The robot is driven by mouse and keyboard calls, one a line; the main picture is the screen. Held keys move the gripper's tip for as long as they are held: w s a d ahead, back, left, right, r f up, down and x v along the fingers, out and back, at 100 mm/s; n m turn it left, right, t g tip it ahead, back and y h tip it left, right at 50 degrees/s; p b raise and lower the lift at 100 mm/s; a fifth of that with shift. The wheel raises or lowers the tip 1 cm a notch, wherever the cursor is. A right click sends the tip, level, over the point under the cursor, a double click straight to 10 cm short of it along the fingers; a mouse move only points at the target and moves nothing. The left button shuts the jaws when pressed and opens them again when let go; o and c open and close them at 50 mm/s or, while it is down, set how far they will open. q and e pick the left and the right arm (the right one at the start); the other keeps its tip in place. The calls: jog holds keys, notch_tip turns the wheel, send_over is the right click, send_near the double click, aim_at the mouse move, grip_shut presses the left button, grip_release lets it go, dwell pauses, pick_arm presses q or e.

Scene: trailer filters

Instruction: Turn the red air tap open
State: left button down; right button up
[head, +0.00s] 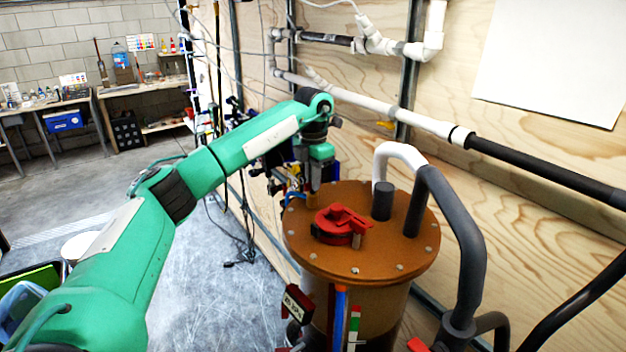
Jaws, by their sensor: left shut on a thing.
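A red tap-like fitting (342,224) sits on the brown round lid (390,255) of a tank, left of the lid's middle. Its raised red lever lies across its top. My left gripper (313,188) points down at the lid's far left edge, just behind the red fitting. It is shut on a small orange-brown part (312,201). The fingertips are small and partly hidden, so I cannot tell whether this part belongs to the red fitting. My right gripper is not in view.
A grey bent pipe (462,230) and a dark stub (382,201) rise at the lid's right. A long white pipe (360,100) runs along the plywood wall behind. Workbenches (140,88) stand far left. Open floor (205,285) lies left of the tank.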

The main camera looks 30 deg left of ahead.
pick_arm(q)
jog(key=shift+r+n, duration=0.1)
jog(key=shift+n, duration=0.3)
jog(key=c, duration=1.5)
grip_release()
jog(key=shift+r, duration=0.2)
notch_tip(320, 180, up, 6)
jog(key=shift+f+b, duration=0.15)
jog(key=shift+b, duration=1.05)
jog(key=shift+r, duration=3.85)
